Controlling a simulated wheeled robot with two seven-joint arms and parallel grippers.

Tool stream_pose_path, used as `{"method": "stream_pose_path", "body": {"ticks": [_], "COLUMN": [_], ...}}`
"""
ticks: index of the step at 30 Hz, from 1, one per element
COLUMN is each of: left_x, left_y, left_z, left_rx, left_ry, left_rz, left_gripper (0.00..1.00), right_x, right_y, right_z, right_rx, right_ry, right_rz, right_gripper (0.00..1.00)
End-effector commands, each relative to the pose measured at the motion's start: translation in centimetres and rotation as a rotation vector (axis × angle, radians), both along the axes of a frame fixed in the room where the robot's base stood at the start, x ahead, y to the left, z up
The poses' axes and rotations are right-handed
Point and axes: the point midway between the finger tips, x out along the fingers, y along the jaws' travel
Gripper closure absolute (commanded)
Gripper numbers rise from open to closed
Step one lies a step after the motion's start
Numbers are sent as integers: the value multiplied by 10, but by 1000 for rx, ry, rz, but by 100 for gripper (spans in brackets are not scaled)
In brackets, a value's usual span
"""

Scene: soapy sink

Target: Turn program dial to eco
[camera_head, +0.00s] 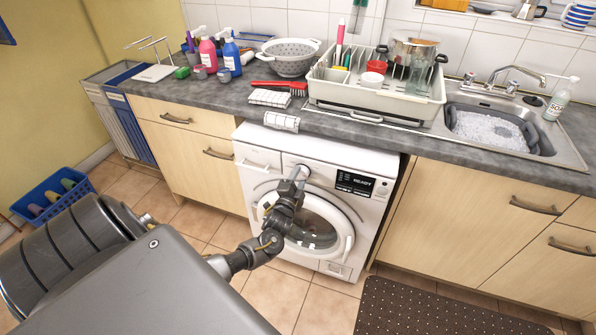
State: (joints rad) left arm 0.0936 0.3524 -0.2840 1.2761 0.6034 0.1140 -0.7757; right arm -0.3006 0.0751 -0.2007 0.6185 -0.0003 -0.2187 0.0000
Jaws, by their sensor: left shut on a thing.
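The white washing machine (259,172) stands under the counter, its round glass door closed. Its program dial (303,169) is on the upper front panel, left of the black display (354,184), which reads "READY". My left gripper (299,174) is at the dial and shut on it, hiding most of it. The dial's pointer and its markings, including eco, cannot be made out. My left arm reaches up across the machine's door from the lower left. My right gripper is not in view.
Wooden drawers (185,140) and cupboards (480,215) flank the machine. The counter above holds a dish rack (340,92), cloths, a red brush and bottles. A dark mat (420,310) lies on the floor at right. A blue basket (50,195) stands at left.

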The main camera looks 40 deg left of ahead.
Motion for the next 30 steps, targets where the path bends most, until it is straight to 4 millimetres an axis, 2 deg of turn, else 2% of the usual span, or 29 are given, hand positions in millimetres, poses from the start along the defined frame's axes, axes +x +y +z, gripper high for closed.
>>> {"method": "stream_pose_path", "body": {"ticks": [9, 25, 26, 30], "left_x": [1, 1, 1, 1], "left_y": [1, 1, 1, 1], "left_z": [2, 2, 2, 1], "left_rx": [105, 124, 124, 124], "left_ry": [33, 39, 39, 40], "left_rz": [1, 1, 1, 1], "left_gripper": [76, 76, 51, 32], "right_x": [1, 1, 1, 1], "right_y": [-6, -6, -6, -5], "right_z": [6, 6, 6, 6], "right_rx": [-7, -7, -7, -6], "right_ry": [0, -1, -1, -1], "right_rz": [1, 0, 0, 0], "right_gripper": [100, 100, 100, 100]}}
